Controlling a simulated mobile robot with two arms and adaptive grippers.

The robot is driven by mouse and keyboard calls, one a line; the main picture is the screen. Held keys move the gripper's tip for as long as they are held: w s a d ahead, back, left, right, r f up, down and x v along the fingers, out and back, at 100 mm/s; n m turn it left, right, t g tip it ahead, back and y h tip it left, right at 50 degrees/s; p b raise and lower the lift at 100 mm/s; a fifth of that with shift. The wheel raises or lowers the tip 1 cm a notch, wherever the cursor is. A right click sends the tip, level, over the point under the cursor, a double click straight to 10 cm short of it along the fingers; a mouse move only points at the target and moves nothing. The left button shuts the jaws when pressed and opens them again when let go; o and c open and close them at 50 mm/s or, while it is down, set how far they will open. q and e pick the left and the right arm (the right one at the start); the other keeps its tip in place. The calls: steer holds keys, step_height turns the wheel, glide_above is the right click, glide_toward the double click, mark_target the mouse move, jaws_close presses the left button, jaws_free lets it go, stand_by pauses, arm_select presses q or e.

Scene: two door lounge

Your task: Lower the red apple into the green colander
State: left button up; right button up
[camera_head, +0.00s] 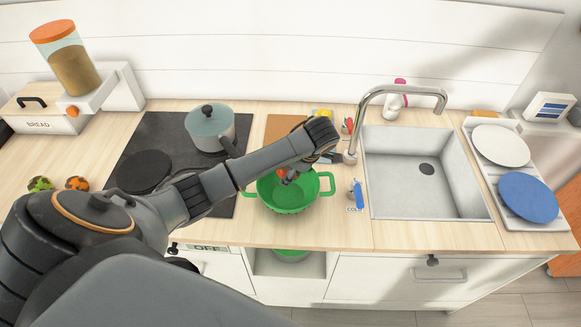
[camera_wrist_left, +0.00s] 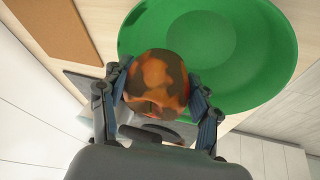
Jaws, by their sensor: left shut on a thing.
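The green colander (camera_head: 287,209) stands on the wooden counter between the stove and the sink, with a handle on each side. It also shows in the left wrist view (camera_wrist_left: 268,62). My left gripper (camera_head: 289,174) is over the back part of the colander. In the wrist view the left gripper (camera_wrist_left: 158,92) is shut on the apple (camera_wrist_left: 157,75), a round red-orange fruit with dark brown patches, one finger on each side. In the head view the arm hides most of the apple. I cannot tell its exact height over the colander floor. My right gripper is not in view.
A sink (camera_head: 418,172) with a tall faucet (camera_head: 400,92) is right of the colander. A lidded pot (camera_head: 210,128) stands on the black stove (camera_head: 165,128) at left. A blue tap handle (camera_head: 357,190) is close to the colander's right. Plates (camera_head: 527,197) stand far right.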

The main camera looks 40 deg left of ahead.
arm_select(q)
steer(key=o, duration=1.4)
steer(key=shift+c, duration=0.2)
steer(key=v, duration=1.2)
steer(key=shift+s+f, duration=0.1)
